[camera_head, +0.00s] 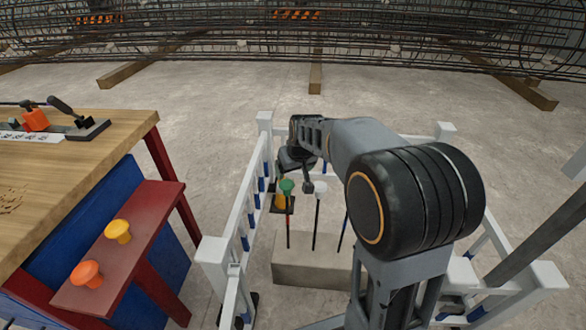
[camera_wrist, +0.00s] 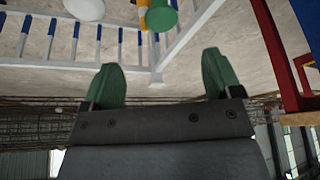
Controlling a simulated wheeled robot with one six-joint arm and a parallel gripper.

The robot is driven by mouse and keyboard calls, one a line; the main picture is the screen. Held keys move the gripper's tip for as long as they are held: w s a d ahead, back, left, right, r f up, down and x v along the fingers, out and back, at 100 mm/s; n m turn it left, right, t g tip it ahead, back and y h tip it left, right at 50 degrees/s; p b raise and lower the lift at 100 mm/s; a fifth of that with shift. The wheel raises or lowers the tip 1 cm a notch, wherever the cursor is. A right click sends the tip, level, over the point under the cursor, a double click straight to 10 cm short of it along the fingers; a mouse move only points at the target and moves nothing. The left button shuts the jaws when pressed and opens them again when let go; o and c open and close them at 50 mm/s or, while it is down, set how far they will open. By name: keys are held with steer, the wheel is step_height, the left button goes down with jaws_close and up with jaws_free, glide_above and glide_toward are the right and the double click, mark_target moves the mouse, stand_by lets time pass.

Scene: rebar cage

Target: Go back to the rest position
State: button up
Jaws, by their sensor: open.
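My gripper (camera_wrist: 160,78) is open, with its two green fingers apart and nothing between them in the wrist view. In the head view the end of my arm is over the fenced area, partly hidden by the arm itself. A green cap (camera_head: 287,186) tops an upright bar there. A white cap (camera_head: 320,187) tops another bar to its right. A third bar (camera_head: 343,232) stands partly behind my arm, its top hidden. The bars rise from a concrete block (camera_head: 300,273). The green cap (camera_wrist: 161,17) and white cap (camera_wrist: 84,9) also show in the wrist view, clear of the fingers.
A white railing (camera_head: 247,200) surrounds the block. To the left stands a wooden-topped bench (camera_head: 90,150) with tools; its red shelf (camera_head: 150,207) holds a yellow cap (camera_head: 118,231) and an orange cap (camera_head: 87,274). A rebar cage (camera_head: 240,42) lies behind on timbers. Open floor lies between.

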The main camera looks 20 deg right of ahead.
steer(key=s+r+p, duration=1.1)
steer(key=r+p, duration=0.3)
steer(key=s+a+r+m+g+p, duration=0.1)
steer(key=s+r+p, duration=0.9)
steer(key=r+p, duration=0.4)
steer(key=shift+s+r+m+h, duration=0.3)
steer(key=shift+s+r, duration=0.1)
steer(key=shift+r, duration=0.05)
